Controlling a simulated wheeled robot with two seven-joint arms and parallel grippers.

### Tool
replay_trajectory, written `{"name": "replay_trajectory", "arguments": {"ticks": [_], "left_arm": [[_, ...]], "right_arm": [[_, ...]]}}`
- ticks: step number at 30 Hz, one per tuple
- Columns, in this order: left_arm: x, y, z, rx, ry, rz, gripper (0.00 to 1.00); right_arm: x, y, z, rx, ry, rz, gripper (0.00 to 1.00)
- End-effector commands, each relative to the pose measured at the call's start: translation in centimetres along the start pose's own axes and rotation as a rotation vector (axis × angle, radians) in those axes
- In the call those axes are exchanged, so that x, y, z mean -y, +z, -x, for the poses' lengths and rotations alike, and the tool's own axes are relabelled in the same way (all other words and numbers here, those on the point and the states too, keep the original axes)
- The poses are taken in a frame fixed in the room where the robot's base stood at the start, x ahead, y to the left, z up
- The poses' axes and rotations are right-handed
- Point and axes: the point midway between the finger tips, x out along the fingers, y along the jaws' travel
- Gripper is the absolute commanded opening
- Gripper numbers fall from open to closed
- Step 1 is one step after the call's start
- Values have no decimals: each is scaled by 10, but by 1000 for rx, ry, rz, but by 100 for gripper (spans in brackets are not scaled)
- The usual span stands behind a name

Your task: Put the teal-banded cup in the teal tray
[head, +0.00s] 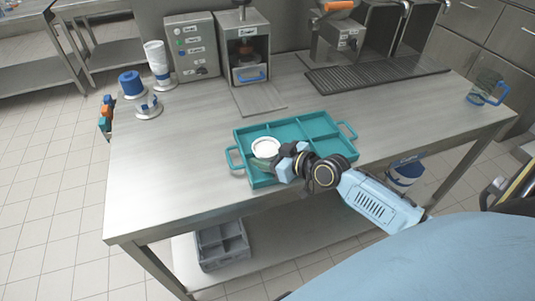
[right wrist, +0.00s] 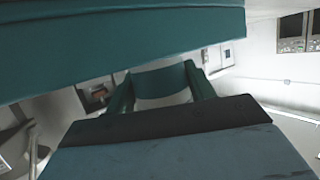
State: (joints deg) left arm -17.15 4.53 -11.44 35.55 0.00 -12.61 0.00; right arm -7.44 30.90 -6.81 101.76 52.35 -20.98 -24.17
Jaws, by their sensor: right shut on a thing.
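The teal tray (head: 284,130) lies on the steel counter, with raised dividers and a handle at each end. A cup with a white round top (head: 265,147) is at the tray's left front compartment, upright as far as I can see. A dark green part shows below its top; my gripper covers much of the side. My right gripper (head: 284,162) is shut on the cup from the right. Whether the cup's base touches the tray floor is hidden. In the right wrist view a broad teal surface (right wrist: 120,40) fills the top. My left gripper is out of view.
A filling machine (head: 246,50) and a button panel (head: 190,47) stand at the back. A white cup stack (head: 156,60) and blue-topped item (head: 131,84) stand back left. A clear jug with a blue handle (head: 487,90) is far right. The counter's left front is bare.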

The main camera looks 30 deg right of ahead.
Motion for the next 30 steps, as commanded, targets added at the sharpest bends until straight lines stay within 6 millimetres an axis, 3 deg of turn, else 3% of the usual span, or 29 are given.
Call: {"name": "replay_trajectory", "arguments": {"ticks": [17,18,21,24,30], "left_arm": [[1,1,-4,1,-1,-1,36],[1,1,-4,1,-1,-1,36],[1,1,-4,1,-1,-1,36],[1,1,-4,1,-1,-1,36],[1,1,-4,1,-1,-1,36]], "right_arm": [[0,4,-2,-1,0,0,27],[0,4,-2,-1,0,0,57],[0,4,-2,-1,0,0,70],[0,4,-2,-1,0,0,79],[0,5,-2,1,0,-1,79]]}}
